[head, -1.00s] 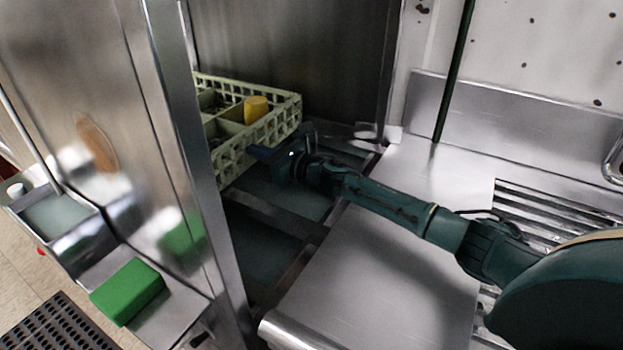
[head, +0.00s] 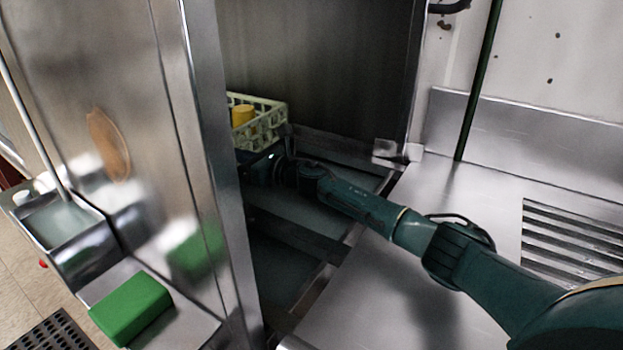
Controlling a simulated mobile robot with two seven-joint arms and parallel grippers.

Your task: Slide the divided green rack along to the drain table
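The divided rack (head: 268,125), pale yellow-green with lattice walls, sits inside the steel machine. Its left part is hidden behind the steel door post. A yellow cup (head: 242,115) stands in one of its compartments. My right gripper (head: 250,166) reaches into the machine from the right, low at the near side of the rack. Its fingertips are dark and partly hidden by the post, so I cannot tell whether they touch the rack or are open. My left gripper is not in view. A steel table with a ribbed drain area (head: 570,245) is at the right.
The steel post (head: 215,170) stands close to the left of my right gripper. A green block (head: 131,308) lies on a ledge outside the machine. A dark green upright pole (head: 480,80) rises behind the table. The smooth steel tabletop (head: 465,200) is clear of objects.

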